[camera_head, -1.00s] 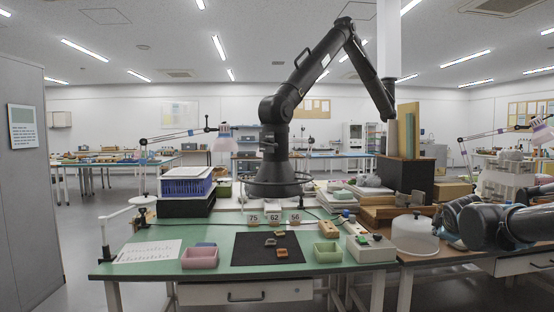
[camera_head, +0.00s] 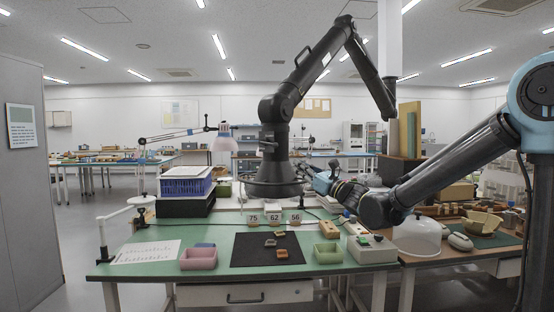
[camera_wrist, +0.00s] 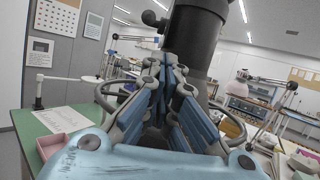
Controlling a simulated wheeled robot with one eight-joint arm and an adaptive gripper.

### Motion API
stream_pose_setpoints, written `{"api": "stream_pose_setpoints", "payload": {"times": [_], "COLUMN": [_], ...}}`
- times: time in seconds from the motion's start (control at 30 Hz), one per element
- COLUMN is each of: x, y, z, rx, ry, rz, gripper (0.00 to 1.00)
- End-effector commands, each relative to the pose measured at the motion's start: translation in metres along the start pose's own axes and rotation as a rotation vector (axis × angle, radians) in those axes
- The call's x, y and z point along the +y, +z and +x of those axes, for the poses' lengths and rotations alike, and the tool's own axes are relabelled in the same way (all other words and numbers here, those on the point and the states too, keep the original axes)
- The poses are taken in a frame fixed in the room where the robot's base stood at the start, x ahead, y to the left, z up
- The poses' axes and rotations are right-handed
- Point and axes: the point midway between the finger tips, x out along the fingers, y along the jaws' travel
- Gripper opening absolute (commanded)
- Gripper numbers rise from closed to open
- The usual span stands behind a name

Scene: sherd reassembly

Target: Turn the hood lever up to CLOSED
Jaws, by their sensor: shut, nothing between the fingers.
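The black extraction hood (camera_head: 275,185) hangs from its jointed arm above the back of the green bench. A dark knobbed lever (camera_wrist: 155,20) sticks out to the left of the hood's neck in the wrist view; in the head view a small dark lever (camera_head: 268,146) shows on the neck. Its markings are too small to read. My gripper (camera_head: 308,170) is just right of the hood in the head view. In the wrist view my gripper (camera_wrist: 170,62) is shut and empty, its fingers pointing at the neck, below and right of the lever. Contact with the hood cannot be told.
The hood's wide rim ring (camera_wrist: 236,125) surrounds the fingers' view on both sides. Below stand number cards (camera_head: 274,218), a dark mat (camera_head: 245,252) with sherds, a pink tray (camera_head: 199,259) and a green tray (camera_head: 327,253). A lamp (camera_head: 222,130) is at left.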

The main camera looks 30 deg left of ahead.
Motion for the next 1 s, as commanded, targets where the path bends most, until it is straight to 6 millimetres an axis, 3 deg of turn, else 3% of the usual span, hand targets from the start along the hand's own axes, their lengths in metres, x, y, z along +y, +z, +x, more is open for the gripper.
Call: {"api": "stream_pose_setpoints", "payload": {"times": [0.17,0.37,0.7,1.0], "x": [0.018,0.019,0.021,0.020], "y": [-0.003,-0.002,-0.001,0.000], "z": [0.011,0.033,0.086,0.106], "rx": [-0.019,-0.019,-0.017,-0.016], "ry": [0.057,0.057,0.054,0.051], "rz": [-0.059,-0.058,-0.057,-0.058], "gripper": [0.00,0.00,0.00,0.00]}}
